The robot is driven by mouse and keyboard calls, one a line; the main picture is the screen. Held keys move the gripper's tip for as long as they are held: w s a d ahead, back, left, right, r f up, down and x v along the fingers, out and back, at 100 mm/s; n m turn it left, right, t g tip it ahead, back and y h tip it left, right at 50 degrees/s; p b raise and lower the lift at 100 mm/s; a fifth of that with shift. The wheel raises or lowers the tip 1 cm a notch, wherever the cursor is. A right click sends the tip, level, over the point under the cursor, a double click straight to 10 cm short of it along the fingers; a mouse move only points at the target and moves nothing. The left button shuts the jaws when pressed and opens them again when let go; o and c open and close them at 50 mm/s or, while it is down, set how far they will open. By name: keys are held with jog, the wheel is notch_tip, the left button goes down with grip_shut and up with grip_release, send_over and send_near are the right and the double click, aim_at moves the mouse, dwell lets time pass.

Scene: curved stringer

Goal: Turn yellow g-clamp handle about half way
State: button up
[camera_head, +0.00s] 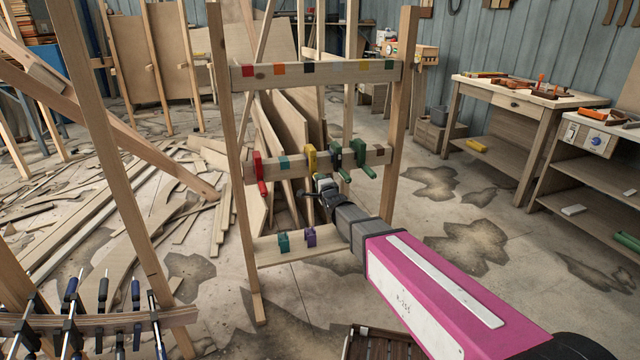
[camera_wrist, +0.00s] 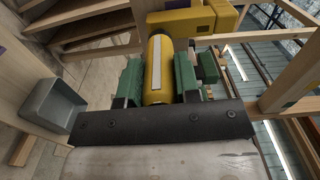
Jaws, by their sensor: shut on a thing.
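The yellow g-clamp (camera_head: 311,158) hangs on the middle rail (camera_head: 300,169) of the wooden rack. In the wrist view its yellow body (camera_wrist: 190,18) is at the top and its round yellow handle (camera_wrist: 160,88) points toward me, with a pale stripe along it. My gripper (camera_head: 320,183) is just below the clamp in the head view. In the wrist view my gripper (camera_wrist: 159,80) has its two green fingers on either side of the handle, shut on it. The handle's near end is partly hidden by the dark gripper plate.
On the same rail are a red clamp (camera_head: 259,172) to the left and green clamps (camera_head: 336,157) close on the right. Rack posts (camera_head: 402,110) stand on both sides.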

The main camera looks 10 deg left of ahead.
jog(key=shift+m, duration=0.4)
jog(key=o, duration=0.9)
jog(key=v, duration=1)
jog(key=shift+s+d, duration=0.2)
jog(key=shift+s, duration=0.15)
jog(key=v, duration=0.2)
jog(key=shift+s+d, duration=0.2)
jog(key=shift+s, duration=0.2)
